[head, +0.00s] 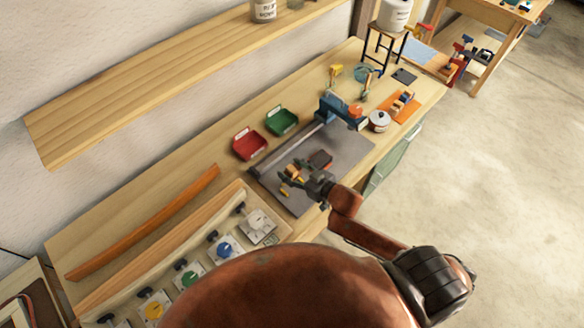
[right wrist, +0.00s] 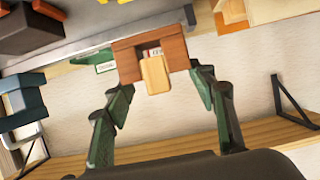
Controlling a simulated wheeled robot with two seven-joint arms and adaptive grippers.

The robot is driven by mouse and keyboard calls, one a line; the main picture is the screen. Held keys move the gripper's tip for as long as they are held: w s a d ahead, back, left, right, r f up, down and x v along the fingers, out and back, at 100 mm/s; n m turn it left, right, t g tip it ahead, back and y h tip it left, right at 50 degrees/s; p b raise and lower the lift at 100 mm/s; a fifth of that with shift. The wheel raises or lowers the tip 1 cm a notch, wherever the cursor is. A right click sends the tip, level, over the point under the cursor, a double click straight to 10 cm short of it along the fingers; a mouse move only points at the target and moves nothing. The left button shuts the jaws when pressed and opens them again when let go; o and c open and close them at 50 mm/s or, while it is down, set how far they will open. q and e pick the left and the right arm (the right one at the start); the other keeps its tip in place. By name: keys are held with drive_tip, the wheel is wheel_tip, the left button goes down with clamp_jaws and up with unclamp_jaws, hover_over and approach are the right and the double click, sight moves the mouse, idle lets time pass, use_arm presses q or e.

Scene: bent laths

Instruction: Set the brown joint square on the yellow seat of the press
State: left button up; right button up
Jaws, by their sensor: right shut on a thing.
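My right gripper (head: 300,180) is over the grey work plate, its fingers shut on a small piece. In the right wrist view the gripper (right wrist: 158,85) grips the brown joint (right wrist: 178,50) from both sides. The joint is a reddish-brown, U-shaped wooden piece with a pale tan block (right wrist: 155,75) at its middle. In the head view the held piece is small and partly hidden by the fingers. A dark and red block (head: 320,158), possibly the press, stands on the plate just beyond the gripper. I cannot make out its yellow seat clearly. My left gripper is not in view.
A red bin (head: 249,145) and a green bin (head: 282,122) stand behind the plate (head: 345,150). A blue device (head: 340,108), a white pot (head: 379,121) and an orange mat (head: 412,108) are farther right. Several coloured knobs line the front left. A wooden shelf (head: 180,85) juts above.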

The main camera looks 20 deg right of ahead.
sight(295, 180)
drive_tip(key=shift+s+f+b, duration=0.1)
drive_tip(key=shift+f+b, duration=0.3)
drive_tip(key=shift+b, duration=0.05)
drive_tip(key=shift+f+b, duration=0.35)
drive_tip(key=shift+b, duration=0.05)
wheel_tip(295, 180, down, 3)
drive_tip(key=b, duration=0.3)
drive_tip(key=shift+b, duration=0.3)
drive_tip(key=shift+f, duration=0.45)
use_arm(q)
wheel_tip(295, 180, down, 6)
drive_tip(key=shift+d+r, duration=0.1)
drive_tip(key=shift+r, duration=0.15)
use_arm(e)
drive_tip(key=shift+f, duration=0.15)
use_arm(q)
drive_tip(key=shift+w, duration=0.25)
use_arm(e)
drive_tip(key=shift+f, duration=0.1)
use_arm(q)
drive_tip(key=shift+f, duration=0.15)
use_arm(e)
drive_tip(key=shift+f, duration=0.55)
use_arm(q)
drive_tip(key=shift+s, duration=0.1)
use_arm(e)
drive_tip(key=o, duration=1.2)
drive_tip(key=shift+o, duration=0.2)
